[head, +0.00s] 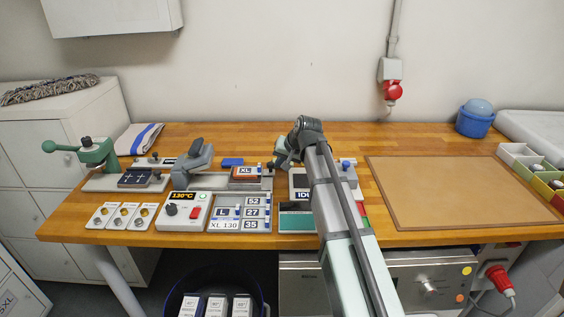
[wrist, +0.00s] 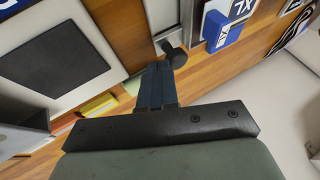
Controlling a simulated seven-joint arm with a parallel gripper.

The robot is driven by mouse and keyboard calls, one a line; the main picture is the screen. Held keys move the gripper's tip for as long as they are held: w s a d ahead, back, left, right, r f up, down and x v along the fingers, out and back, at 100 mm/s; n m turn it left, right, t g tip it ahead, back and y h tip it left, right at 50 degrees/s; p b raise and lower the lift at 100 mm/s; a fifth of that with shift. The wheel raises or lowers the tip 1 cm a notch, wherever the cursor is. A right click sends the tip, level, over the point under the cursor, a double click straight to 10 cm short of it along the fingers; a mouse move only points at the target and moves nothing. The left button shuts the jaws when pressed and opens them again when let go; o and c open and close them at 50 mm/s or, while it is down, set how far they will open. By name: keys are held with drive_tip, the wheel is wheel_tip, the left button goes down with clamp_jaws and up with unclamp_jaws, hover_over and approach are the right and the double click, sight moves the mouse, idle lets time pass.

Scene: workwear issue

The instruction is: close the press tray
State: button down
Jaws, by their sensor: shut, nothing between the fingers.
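The press tray (head: 252,185) is a grey slide on the bench, drawn out to the right of the press (head: 193,165), which has a grey lever on top. A small orange-red block with a blue XL label (head: 246,171) lies on the tray. A dark round knob (wrist: 177,57) shows just past my fingertips in the wrist view and appears to be the tray's handle. My gripper (head: 277,164) is shut and empty at the tray's right end, beside the knob. I cannot tell whether they touch.
A green hand press (head: 93,152) stands at the left. A 130°C control box (head: 184,211) and a size panel (head: 241,213) lie in front. A panel marked ID (head: 300,183) is right of the tray. A brown mat (head: 455,192) is bare.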

drive_tip(key=a, duration=1.3)
drive_tip(key=shift+a, duration=0.3)
